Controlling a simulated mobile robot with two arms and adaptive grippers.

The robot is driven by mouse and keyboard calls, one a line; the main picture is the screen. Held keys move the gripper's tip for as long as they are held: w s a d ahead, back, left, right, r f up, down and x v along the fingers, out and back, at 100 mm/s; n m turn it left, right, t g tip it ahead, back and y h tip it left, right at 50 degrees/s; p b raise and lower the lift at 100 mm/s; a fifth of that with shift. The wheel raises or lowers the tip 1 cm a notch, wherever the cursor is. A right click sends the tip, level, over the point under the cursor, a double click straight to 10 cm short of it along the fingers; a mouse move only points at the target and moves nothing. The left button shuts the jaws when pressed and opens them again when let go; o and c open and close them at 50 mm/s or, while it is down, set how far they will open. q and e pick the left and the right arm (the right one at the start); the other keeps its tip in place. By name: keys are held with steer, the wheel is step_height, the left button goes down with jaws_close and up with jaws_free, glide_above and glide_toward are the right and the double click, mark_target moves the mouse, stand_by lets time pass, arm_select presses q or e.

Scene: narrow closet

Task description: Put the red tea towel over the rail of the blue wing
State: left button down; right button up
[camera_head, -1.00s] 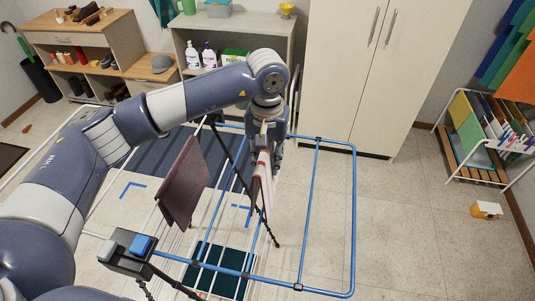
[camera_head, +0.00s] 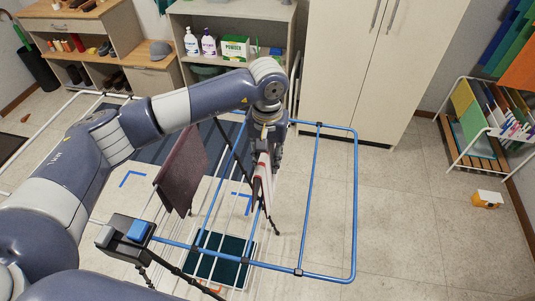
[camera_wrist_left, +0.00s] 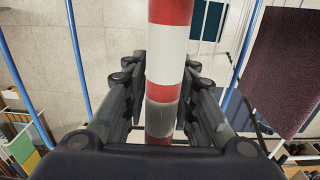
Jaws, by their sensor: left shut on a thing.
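My left gripper (camera_head: 266,158) is shut on a red and white striped thing, which I take for the red tea towel (camera_head: 262,178). It hangs narrow and nearly edge-on below the fingers. In the left wrist view the striped towel (camera_wrist_left: 167,50) runs between the fingers (camera_wrist_left: 163,105), with red, white and grey bands. The blue wing (camera_head: 355,205) is the blue tube frame on the right of the drying rack, with a cross rail (camera_head: 311,190). The gripper and towel appear left of that cross rail. Whether the towel touches any rail I cannot tell.
A dark maroon cloth (camera_head: 181,170) hangs on the rack left of the gripper. A dark teal cloth (camera_head: 218,262) lies lower down. A tall cabinet (camera_head: 350,80) stands behind the wing.

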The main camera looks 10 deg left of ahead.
arm_select(q)
steer(key=shift+f+b, duration=0.45)
steer(key=shift+f, duration=1.2)
step_height(320, 180, down, 10)
steer(key=b, duration=0.3)
steer(key=c, duration=1.2)
jaws_free()
step_height(320, 180, up, 12)
steer(key=shift+r, duration=0.1)
